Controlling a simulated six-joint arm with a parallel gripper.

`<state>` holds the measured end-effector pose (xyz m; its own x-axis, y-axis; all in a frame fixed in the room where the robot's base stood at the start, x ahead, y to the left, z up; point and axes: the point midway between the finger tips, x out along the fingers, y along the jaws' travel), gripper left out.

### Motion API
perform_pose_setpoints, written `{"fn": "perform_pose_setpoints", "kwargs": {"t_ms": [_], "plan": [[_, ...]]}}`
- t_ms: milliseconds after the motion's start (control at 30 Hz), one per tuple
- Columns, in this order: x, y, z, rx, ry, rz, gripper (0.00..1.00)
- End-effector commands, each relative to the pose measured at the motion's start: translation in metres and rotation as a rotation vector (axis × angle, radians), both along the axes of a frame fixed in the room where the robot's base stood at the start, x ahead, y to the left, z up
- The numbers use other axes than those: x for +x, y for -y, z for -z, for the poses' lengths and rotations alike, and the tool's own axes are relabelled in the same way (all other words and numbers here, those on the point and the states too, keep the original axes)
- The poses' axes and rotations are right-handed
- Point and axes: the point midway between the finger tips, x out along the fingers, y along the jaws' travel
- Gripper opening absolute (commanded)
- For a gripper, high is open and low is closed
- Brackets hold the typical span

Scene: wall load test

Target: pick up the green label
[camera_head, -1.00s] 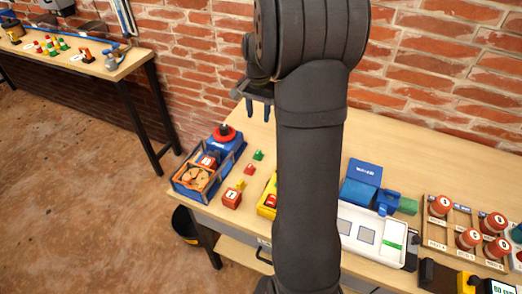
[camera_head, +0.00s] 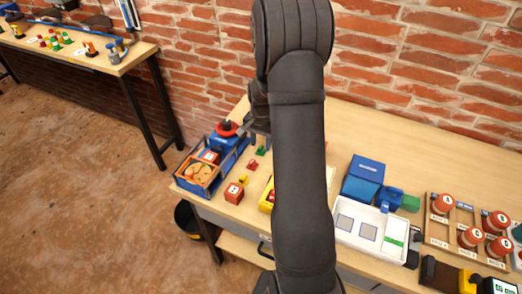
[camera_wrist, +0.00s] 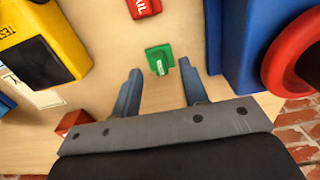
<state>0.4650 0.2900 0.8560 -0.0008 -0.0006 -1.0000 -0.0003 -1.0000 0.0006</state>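The green label (camera_wrist: 160,60) is a small green piece with a white tag and lies on the wooden bench. In the wrist view it is just beyond and between the fingertips of my gripper (camera_wrist: 160,74), which are spread apart with nothing between them. In the head view the green label (camera_head: 261,150) shows close to the left side of my arm, which hides most of the gripper.
A red label (camera_wrist: 143,7) lies just beyond the green one. A blue box with a red round top (camera_head: 228,130) stands close on one side, a yellow tester (camera_wrist: 40,42) on the other. A red block (camera_head: 234,193) sits near the front edge.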

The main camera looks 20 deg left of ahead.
Motion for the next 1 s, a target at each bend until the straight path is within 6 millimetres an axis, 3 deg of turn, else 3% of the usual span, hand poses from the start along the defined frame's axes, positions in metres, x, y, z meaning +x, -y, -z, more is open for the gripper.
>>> {"fn": "perform_pose_setpoints", "kwargs": {"t_ms": [133, 400, 600, 633, 1000], "plan": [[0.0, 0.0, 0.017, -0.001, -0.002, 0.0, 0.4], [0.0, 0.0, 0.02, 0.001, 0.001, 0.0, 0.4], [0.0, 0.0, 0.02, 0.001, 0.001, 0.0, 0.03], [0.0, 0.0, 0.02, 0.001, 0.001, 0.0, 0.0], [0.0, 0.0, 0.019, 0.001, 0.001, 0.0, 0.0]]}}
